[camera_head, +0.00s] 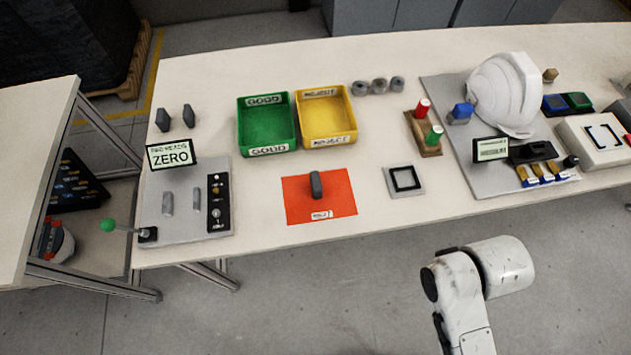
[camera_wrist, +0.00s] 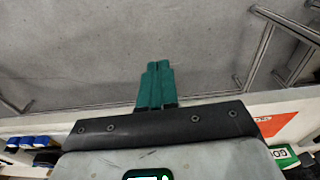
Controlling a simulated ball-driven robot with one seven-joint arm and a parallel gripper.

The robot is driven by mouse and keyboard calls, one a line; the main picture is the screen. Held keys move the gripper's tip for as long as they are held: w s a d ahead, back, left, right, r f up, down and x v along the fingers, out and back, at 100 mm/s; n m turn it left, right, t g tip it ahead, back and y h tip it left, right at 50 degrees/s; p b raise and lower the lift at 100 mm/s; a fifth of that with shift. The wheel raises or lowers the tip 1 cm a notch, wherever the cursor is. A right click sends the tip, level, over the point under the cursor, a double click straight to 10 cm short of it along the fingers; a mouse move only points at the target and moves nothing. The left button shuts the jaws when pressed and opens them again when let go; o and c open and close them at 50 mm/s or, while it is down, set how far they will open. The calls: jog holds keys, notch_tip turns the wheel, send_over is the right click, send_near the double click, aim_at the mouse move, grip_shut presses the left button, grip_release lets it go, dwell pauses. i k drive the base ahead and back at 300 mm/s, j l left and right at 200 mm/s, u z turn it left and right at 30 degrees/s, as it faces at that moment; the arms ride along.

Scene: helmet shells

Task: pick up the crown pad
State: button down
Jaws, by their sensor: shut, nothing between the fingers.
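No piece is plainly marked as the crown pad. A dark grey rounded pad (camera_head: 316,185) stands on the red sheet (camera_head: 335,203) at the table's front. Two similar dark pads (camera_head: 163,119) (camera_head: 189,116) stand at the far left. In the head view only my white arm shows, in front of the table.
A green bin (camera_head: 268,150) and a yellow bin (camera_head: 328,143) stand mid-table. A grey fixture plate with a ZERO display (camera_head: 171,155) is at left. A white helmet shell (camera_head: 508,95) and a wooden stand with red and green knobs (camera_head: 424,149) are at right. A black square frame (camera_head: 405,179) lies near the front.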

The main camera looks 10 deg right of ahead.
aim_at(317, 189)
jog(key=j+u, duration=0.9)
jog(key=i+l, duration=0.05)
